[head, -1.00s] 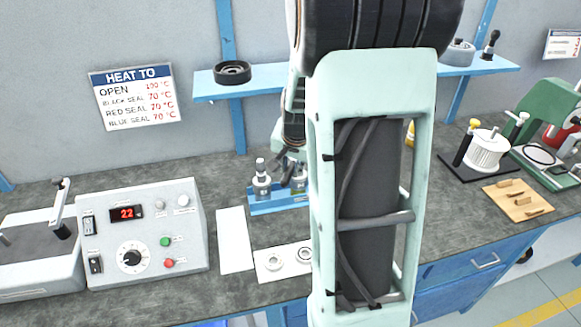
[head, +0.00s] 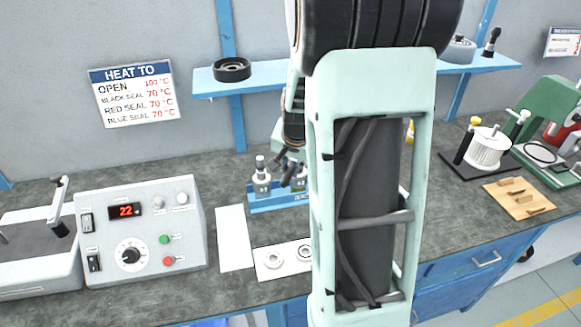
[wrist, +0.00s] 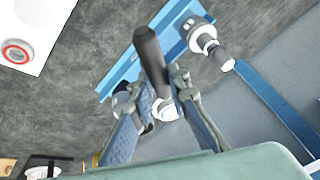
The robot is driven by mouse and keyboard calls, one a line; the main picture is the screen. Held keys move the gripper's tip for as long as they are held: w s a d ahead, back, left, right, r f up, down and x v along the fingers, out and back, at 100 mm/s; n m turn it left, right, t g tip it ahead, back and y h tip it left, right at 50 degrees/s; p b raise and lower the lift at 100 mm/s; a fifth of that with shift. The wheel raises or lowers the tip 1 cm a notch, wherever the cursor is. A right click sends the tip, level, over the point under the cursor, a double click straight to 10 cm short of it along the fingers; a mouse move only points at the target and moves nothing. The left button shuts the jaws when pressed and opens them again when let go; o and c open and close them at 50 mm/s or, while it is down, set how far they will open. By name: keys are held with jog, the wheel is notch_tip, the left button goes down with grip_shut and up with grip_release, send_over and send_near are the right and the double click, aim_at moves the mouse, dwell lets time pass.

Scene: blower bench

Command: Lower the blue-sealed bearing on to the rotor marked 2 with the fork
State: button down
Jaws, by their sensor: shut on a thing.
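My gripper (wrist: 157,86) is shut on the dark handle of the fork (wrist: 149,52) in the wrist view. The handle sticks out past the fingertips, over the blue rack (wrist: 122,76). Just beyond the fingers is a pale round part with a blue edge (wrist: 165,110), perhaps the blue-sealed bearing. The fingers partly cover it, and I cannot tell whether it touches a rotor. Another rotor (wrist: 204,38) stands in the rack, apart from the gripper. In the head view the rack (head: 268,207) holds a rotor (head: 261,182) at left. My arm hides much there, and the number 2 is not readable.
A white mat (head: 262,272) with bearings (head: 273,261) lies in front of the rack; a red-ringed bearing (wrist: 16,52) shows in the wrist view. The heater box (head: 143,232) reads 22. A blue shelf (head: 275,76) is above. The dark bench is clear behind the heater.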

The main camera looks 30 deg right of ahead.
jog(key=shift+f+b, duration=2)
jog(key=shift+f, duration=0.2)
dwell(0.7)
jog(key=shift+a, duration=0.1)
dwell(0.3)
jog(key=s+a+p, duration=0.1)
jog(key=s+a, duration=0.3)
jog(key=shift+s+a+p, duration=0.15)
jog(key=shift+s+p, duration=0.15)
jog(key=shift+p, duration=0.05)
dwell(1.0)
jog(key=shift+r, duration=0.1)
jog(key=p+v, duration=0.5)
jog(key=shift+w+a+r, duration=0.2)
jog(key=shift+w+a, duration=0.05)
jog(key=shift+a, duration=0.1)
jog(key=shift+a+f, duration=0.1)
dwell(0.7)
